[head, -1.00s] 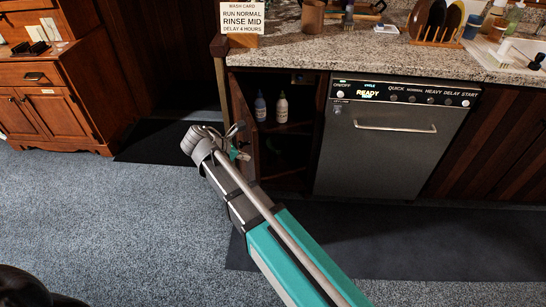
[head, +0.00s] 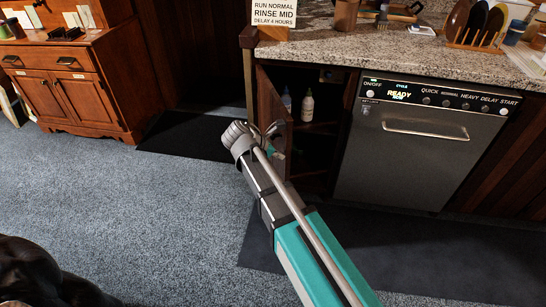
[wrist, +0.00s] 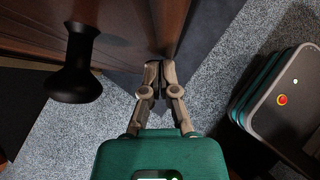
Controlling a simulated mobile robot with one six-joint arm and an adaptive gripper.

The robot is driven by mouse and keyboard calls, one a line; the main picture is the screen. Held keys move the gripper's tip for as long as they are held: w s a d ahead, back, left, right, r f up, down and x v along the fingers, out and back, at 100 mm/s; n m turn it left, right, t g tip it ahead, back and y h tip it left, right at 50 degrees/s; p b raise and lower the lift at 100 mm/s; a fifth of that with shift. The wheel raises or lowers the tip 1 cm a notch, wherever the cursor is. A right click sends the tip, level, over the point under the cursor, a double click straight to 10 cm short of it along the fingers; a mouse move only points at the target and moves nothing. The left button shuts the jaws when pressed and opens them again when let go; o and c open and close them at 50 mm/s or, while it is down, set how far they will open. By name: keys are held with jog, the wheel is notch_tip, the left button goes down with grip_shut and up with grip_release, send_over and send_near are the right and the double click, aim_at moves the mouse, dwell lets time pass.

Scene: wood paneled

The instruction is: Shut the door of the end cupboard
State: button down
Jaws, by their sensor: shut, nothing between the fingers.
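The end cupboard (head: 318,135) stands left of the dishwasher, under the counter. Its door (head: 272,100) is open, swung outward from the left side, so two bottles (head: 307,104) show inside. In the wrist view the door's brown face (wrist: 125,22) fills the upper left, with a dark round knob (wrist: 76,62) on it. My gripper (head: 270,133) is at the door's outer part, low down; in the wrist view the shut, empty fingers (wrist: 155,68) are close to the door's free edge. I cannot tell whether they touch it.
The dishwasher (head: 415,150) is shut, with a bar handle. A granite counter (head: 350,48) with a sign (head: 274,13) and dishes runs above. A wooden cabinet (head: 75,95) stands at the left. Carpet (head: 150,210) between is open, with a dark mat (head: 185,137).

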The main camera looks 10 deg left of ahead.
aim_at(286, 159)
jog(key=b+x, duration=0.2)
jog(key=x, duration=0.2)
jog(key=shift+f+b, duration=0.15)
jog(key=shift+b, duration=0.15)
jog(key=shift+w+d+r+p, duration=0.15)
jog(key=shift+w+d, duration=0.45)
jog(key=shift+d, duration=0.15)
jog(key=shift+w+d+r+p, duration=0.1)
jog(key=shift+w+d+p, duration=0.05)
jog(key=shift+w+d, duration=0.55)
